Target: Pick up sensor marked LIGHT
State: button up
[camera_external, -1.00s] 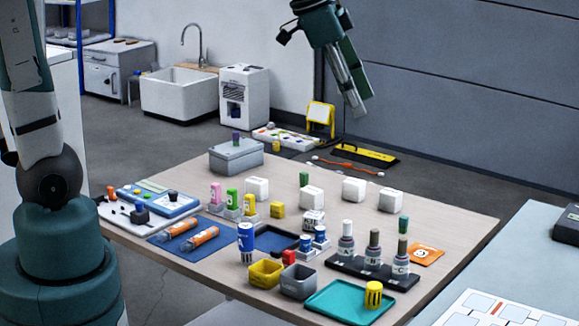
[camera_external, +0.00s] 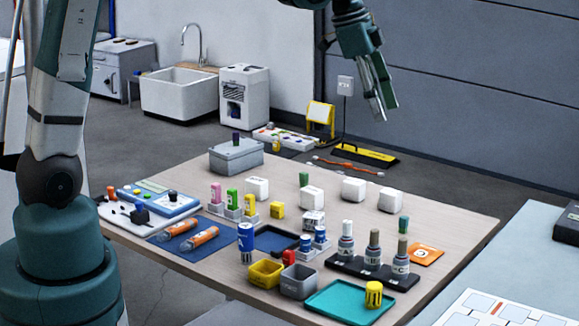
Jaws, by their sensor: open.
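Several white block-shaped units that may be the sensors stand on the wooden table (camera_external: 440,212). One white block (camera_external: 257,189) is at the left of the row, a second (camera_external: 312,198) is near the middle, a third (camera_external: 354,189) is further right, and a fourth (camera_external: 391,201) is at the right end. A smaller white box with dark print (camera_external: 313,220) stands in front of them. Their markings are too small to read, so I cannot tell which says LIGHT. My gripper (camera_external: 386,112) is open and empty, high above the table's back right, pointing down.
A grey box (camera_external: 236,158) stands at the back left. Green-capped small items (camera_external: 304,179) stand near the white blocks.

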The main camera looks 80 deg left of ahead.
jog(key=w+a+f+m+h, duration=0.1)
jog(key=a+f, duration=0.5)
jog(key=a, duration=0.3)
jog(key=w+a+f+m, duration=0.1)
jog(key=a+f, duration=0.6)
jog(key=a, duration=0.2)
jog(key=m+h, duration=0.1)
jog(key=m, duration=0.1)
send_over(351, 180)
jog(key=s+a, duration=0.2)
notch_tip(351, 180, down, 13)
jog(key=shift+w+r, duration=0.15)
jog(key=shift+r, duration=0.05)
jog(key=shift+x, duration=1.25)
jog(key=shift+b+x, duration=0.35)
jog(key=shift+x, duration=2.25)
jog(key=shift+d, duration=0.1)
jog(key=c, duration=1)
